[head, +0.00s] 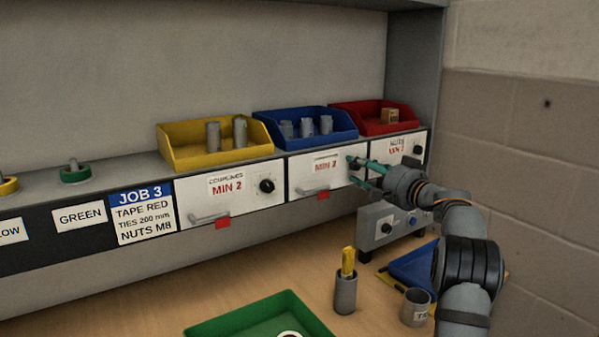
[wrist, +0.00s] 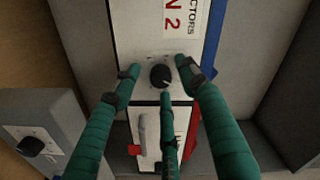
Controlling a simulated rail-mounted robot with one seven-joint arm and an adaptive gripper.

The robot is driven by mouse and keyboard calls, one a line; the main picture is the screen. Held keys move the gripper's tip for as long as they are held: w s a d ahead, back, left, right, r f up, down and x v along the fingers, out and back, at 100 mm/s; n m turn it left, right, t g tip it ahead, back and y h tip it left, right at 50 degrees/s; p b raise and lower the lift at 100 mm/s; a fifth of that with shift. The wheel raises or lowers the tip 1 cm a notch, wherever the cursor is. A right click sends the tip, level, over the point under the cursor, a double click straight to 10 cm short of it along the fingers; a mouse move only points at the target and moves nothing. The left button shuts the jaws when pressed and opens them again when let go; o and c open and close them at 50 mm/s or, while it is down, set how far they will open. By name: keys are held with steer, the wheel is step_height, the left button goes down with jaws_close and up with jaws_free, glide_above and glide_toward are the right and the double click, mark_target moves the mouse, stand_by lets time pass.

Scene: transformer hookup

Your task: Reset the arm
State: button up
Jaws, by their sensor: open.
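My gripper (head: 355,171) has green fingers and is at the front of the middle white drawer (head: 306,187), at its right end. In the wrist view the fingers of my gripper (wrist: 159,78) are spread open around a black knob (wrist: 160,76) on a white drawer front (wrist: 195,63) with red lettering. I cannot tell whether the fingertips touch the knob. Nothing else shows between the fingers. In the head view my gripper hides this knob.
Yellow (head: 215,157), blue (head: 305,139) and red (head: 378,130) bins stand on the shelf above the drawers. Below are a grey box with knobs (head: 375,237), a holder with a yellow item (head: 345,292), a grey cup (head: 415,306) and a green tray (head: 225,327). A wall bounds the right.

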steer(key=shift+n+p, duration=0.65)
steer(key=shift+n, duration=0.65)
